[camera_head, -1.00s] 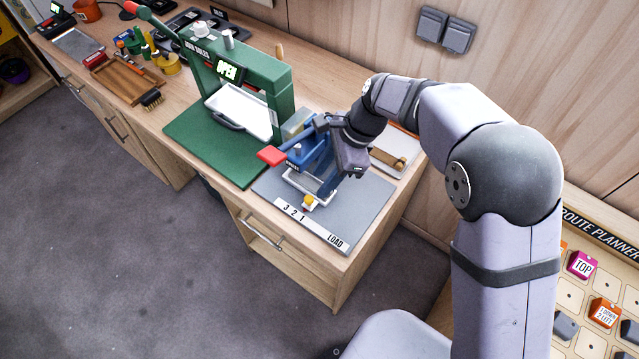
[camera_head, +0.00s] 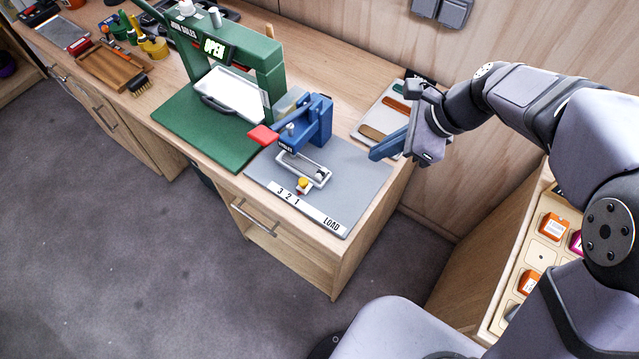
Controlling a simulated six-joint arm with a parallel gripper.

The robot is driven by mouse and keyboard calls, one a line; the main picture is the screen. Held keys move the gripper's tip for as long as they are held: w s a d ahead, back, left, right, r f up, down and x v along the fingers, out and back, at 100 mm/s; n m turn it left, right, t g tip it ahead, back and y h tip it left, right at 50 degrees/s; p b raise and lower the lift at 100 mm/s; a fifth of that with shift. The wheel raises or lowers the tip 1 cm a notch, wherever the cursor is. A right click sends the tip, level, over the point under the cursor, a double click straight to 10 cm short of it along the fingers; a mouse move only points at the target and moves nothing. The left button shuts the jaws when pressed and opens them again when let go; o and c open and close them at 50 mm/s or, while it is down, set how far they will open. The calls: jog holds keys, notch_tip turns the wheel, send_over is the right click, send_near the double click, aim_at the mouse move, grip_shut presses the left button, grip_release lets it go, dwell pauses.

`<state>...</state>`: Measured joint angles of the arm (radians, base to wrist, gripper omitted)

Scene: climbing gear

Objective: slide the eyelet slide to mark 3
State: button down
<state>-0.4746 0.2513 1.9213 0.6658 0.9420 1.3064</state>
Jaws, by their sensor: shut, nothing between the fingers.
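The eyelet slide (camera_head: 312,163) is a pale grey frame lying under the front of the blue eyelet press (camera_head: 316,120). Its yellow knob (camera_head: 303,183) is at its front edge, and looks about level with mark 1 on the white scale strip (camera_head: 312,211). The strip reads 3, 2, 1 and LOAD from left to right. A small dark piece sits at the slide's right end. My gripper (camera_head: 373,155) is shut and empty, its blue fingers pointing left. It is to the right of the slide and press, apart from both, over the mat's right side.
The press has a red lever pad (camera_head: 263,136) sticking out left. A grey mat (camera_head: 350,183) lies under it. A tray (camera_head: 372,131) with coloured strips is behind my gripper. A green press (camera_head: 265,63) stands to the left. The mat between slide and gripper is clear.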

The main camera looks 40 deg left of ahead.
jog(key=s+f+m+y, duration=0.2)
jog(key=s+f, duration=0.1)
jog(key=s, duration=0.4)
jog(key=x, duration=0.7)
jog(key=w+x, duration=0.1)
jog(key=x, duration=0.2)
jog(key=shift+w+d+f, duration=0.1)
jog(key=shift+f, duration=0.6)
jog(key=shift+a+p, duration=0.4)
jog(key=shift+a, duration=0.75)
jog(key=shift+a+f, duration=0.15)
jog(key=shift+a, duration=0.55)
